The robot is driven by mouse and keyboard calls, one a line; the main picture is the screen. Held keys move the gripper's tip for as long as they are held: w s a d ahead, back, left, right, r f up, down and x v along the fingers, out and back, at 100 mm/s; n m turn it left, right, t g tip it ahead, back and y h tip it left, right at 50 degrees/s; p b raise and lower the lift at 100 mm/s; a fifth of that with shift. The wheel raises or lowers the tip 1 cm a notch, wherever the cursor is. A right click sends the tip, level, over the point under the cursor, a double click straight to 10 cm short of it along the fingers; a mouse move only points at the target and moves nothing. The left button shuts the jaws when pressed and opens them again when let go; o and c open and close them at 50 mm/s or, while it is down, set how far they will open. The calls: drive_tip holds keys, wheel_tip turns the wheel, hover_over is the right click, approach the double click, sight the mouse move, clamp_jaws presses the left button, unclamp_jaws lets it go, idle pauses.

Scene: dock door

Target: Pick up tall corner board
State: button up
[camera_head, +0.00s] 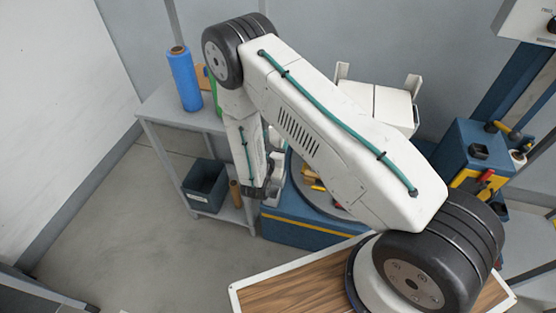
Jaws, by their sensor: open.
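I cannot pick out the tall corner board for certain. Two pale upright pieces stand at the back corners of a white carton (378,104) behind my arm, one at the left (342,70) and one at the right (412,83); they may be corner boards. My arm runs up from the lower right, bends at the upper left and comes down in front of the workbench. My gripper cannot be made out beyond the wrist, so neither its jaws nor anything in them shows.
A grey bench (160,104) at the left carries a blue film roll (184,78); a dark bin (205,184) and a brown tube (235,192) are below. A blue machine base (300,230) stands behind my arm. A blue tool stand (468,150) is right. Floor (120,220) is clear at left.

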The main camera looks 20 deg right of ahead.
drive_tip(key=shift+x, duration=0.95)
drive_tip(key=shift+c, duration=0.4)
drive_tip(key=c, duration=1.3)
drive_tip(key=shift+r, duration=0.1)
